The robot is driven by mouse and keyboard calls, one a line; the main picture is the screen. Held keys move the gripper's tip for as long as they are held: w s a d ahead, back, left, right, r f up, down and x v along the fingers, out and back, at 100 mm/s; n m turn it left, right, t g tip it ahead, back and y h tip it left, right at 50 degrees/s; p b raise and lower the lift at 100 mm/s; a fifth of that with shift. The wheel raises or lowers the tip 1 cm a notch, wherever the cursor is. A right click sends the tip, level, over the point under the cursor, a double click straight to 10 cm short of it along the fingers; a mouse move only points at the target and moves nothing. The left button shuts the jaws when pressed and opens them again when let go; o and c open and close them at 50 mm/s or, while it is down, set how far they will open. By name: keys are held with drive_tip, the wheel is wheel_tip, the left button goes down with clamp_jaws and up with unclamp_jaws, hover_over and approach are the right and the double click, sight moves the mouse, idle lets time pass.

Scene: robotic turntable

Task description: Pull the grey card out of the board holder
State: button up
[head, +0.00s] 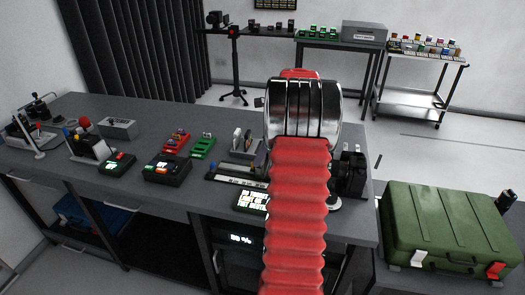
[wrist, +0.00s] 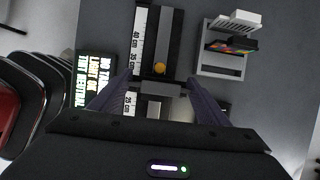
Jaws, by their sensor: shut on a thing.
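The board holder (wrist: 222,68) is a light grey rack at the upper right of the wrist view. A pale, finned card (wrist: 236,22) and a dark card with coloured edges (wrist: 232,44) stand in it; which card is the grey one is unclear. In the head view the holder (head: 244,153) stands on the bench, left of my arm. My gripper (wrist: 160,86) is left of and below the holder in the wrist view, apart from it. Its fingers are shut on a grey slider block (wrist: 160,89) on a ruler rail. In the head view my arm hides the gripper.
A lit text display (wrist: 94,80) lies left. Red (head: 176,142) and green (head: 203,146) racks stand on the bench. A green case (head: 450,228) is at right.

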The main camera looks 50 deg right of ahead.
drive_tip(key=shift+r, duration=1.1)
drive_tip(key=shift+c, duration=0.2)
drive_tip(key=shift+r, duration=0.7)
drive_tip(key=shift+r, duration=0.35)
drive_tip(key=shift+r, duration=0.35)
drive_tip(key=shift+r, duration=0.25)
